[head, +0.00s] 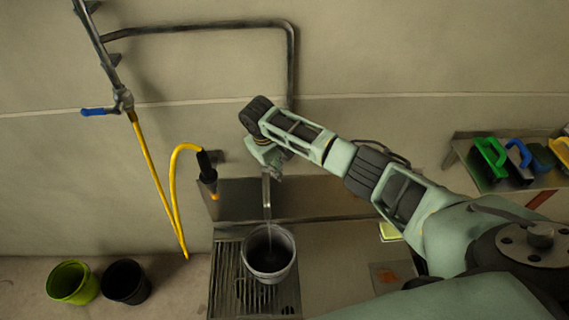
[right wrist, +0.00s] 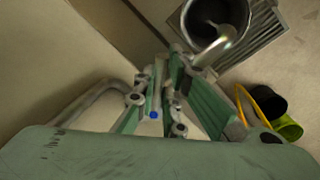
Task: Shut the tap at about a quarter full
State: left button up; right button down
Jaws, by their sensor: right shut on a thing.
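The tap's metal spout (head: 266,190) comes down from the wall over a grey bucket (head: 252,262). A thin pale stream seems to fall from it into the bucket. The bucket's inside is dark and I cannot read the water level. My right gripper (head: 267,160) is at the top of the tap, shut on its handle. In the right wrist view the fingers (right wrist: 165,88) close around the tap's handle, mostly hidden between them. The spout (right wrist: 214,50) and the bucket (right wrist: 185,25) also show there. My left gripper is not in view.
The bucket stands on a slatted drain grate (head: 226,275). A yellow hose (head: 155,190) hangs at the left from a pipe with a blue lever (head: 96,111). A lime bucket (head: 71,282) and a black bucket (head: 126,282) stand at lower left. A shelf (head: 515,181) at right holds coloured brushes.

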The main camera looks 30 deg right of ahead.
jog(key=a+m, duration=0.1)
jog(key=m, duration=0.1)
jog(key=a+m+g, duration=0.1)
jog(key=m, duration=0.2)
jog(key=shift+a+p, duration=0.35)
jog(key=shift+a, duration=0.05)
jog(key=shift+w+a+m+b, duration=0.3)
jog(key=shift+a+m, duration=0.1)
jog(key=shift+m, duration=0.7)
jog(key=c, duration=1.8)
grip_release()
jog(key=shift+r, duration=0.1)
jog(key=r, duration=0.4)
jog(key=a+r, duration=0.1)
jog(key=r, duration=0.2)
jog(key=w+a+r, duration=0.1)
jog(key=r, duration=0.3)
jog(key=shift+a+r, duration=0.15)
jog(key=shift+r, duration=0.2)
